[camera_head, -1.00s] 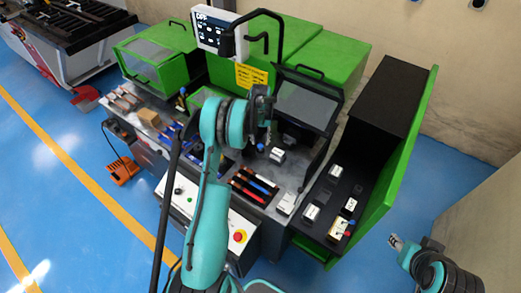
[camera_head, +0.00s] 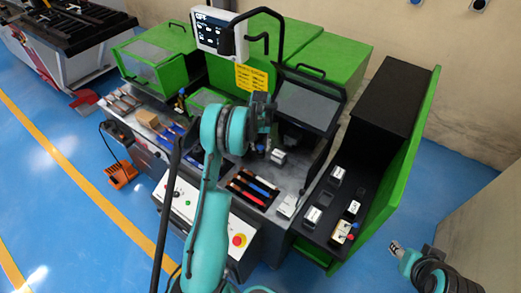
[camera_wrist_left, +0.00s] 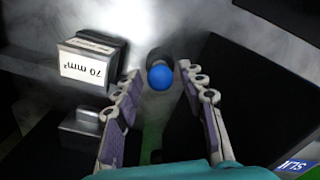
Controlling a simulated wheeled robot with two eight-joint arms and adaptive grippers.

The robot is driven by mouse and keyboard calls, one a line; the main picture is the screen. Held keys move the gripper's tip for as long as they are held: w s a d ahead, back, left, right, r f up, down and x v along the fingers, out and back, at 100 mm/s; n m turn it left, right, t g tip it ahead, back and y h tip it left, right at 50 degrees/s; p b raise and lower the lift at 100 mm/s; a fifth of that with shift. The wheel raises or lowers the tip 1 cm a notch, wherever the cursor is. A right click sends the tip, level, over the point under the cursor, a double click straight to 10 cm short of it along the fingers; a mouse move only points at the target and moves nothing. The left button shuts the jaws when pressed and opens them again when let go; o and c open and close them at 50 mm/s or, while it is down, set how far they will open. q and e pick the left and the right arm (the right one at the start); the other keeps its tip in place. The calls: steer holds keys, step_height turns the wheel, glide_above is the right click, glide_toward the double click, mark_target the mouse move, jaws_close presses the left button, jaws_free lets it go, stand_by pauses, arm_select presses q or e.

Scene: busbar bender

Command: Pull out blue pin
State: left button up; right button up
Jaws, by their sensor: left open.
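The blue pin shows in the left wrist view as a round blue knob (camera_wrist_left: 160,77) on a dark stem. It is near the image middle, on the grey worktop of the bender. My left gripper (camera_wrist_left: 159,73) is open, its two pale fingers with purple pads on either side of the knob. Free space shows between each finger and the knob. In the head view my left gripper (camera_head: 264,125) hangs over the machine and mostly hides the pin. My right gripper (camera_head: 396,247) is at the lower right, away from the machine; its finger gap is too small to tell.
A block marked 70 mm² (camera_wrist_left: 90,62) stands left of the pin in the left wrist view. The tray with red, blue and black-handled items (camera_head: 252,188) is in front. A dark side shelf (camera_head: 325,215) with several blocks is at the right.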

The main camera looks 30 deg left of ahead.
mark_target(261, 145)
arm_select(q)
steer(key=shift+c, duration=0.4)
jaws_close()
steer(key=shift+r, duration=0.2)
steer(key=shift+r+p, duration=0.75)
steer(key=shift+r, duration=0.95)
steer(key=shift+r+p, duration=1.15)
steer(key=shift+r, duration=1.35)
